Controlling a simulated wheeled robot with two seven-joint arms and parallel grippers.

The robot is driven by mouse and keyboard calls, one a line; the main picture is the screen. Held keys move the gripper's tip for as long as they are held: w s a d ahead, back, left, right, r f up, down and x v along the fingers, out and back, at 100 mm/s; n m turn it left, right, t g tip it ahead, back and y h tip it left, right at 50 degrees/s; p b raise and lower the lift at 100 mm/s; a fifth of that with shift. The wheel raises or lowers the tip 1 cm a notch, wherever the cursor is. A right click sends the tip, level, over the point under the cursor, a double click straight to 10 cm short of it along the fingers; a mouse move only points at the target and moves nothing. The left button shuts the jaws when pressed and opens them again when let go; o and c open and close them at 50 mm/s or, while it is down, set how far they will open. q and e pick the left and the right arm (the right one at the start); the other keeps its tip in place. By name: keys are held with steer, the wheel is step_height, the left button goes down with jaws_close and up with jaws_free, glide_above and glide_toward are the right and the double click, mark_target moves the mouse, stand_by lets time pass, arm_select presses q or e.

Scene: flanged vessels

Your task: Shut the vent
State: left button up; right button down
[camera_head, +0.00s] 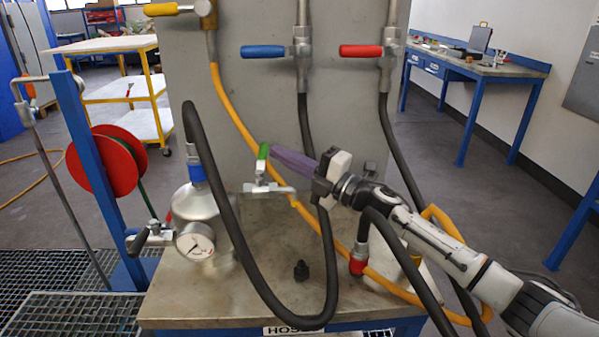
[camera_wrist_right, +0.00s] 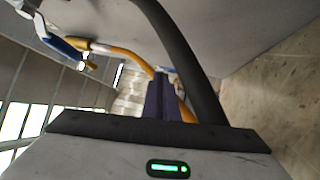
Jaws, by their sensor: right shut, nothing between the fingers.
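A valve with a green handle (camera_head: 262,157) sits on a short horizontal metal pipe (camera_head: 268,188) in front of the grey panel. The handle stands nearly upright, crosswise to the pipe. No label marks any valve as the vent. My right gripper (camera_head: 274,154) reaches in from the right, its purple fingers shut and empty. The fingertips are right beside the green handle; I cannot tell whether they touch it. In the right wrist view the shut fingers (camera_wrist_right: 162,98) point away, with no green handle visible. My left gripper is not in view.
A metal vessel (camera_head: 196,203) with a gauge (camera_head: 195,241) and a black-handled valve (camera_head: 137,243) stands left on the bench (camera_head: 240,295). Yellow-, blue- and red-handled valves (camera_head: 262,51) line the panel top. Black hoses (camera_head: 330,250) and a yellow hose (camera_head: 236,112) hang close around my right arm.

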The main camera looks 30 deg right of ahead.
steer(key=shift+w+a, duration=0.2)
steer(key=shift+w, duration=0.1)
stand_by(0.4)
step_height(320, 180, up, 10)
steer(key=p, duration=0.2)
stand_by(0.3)
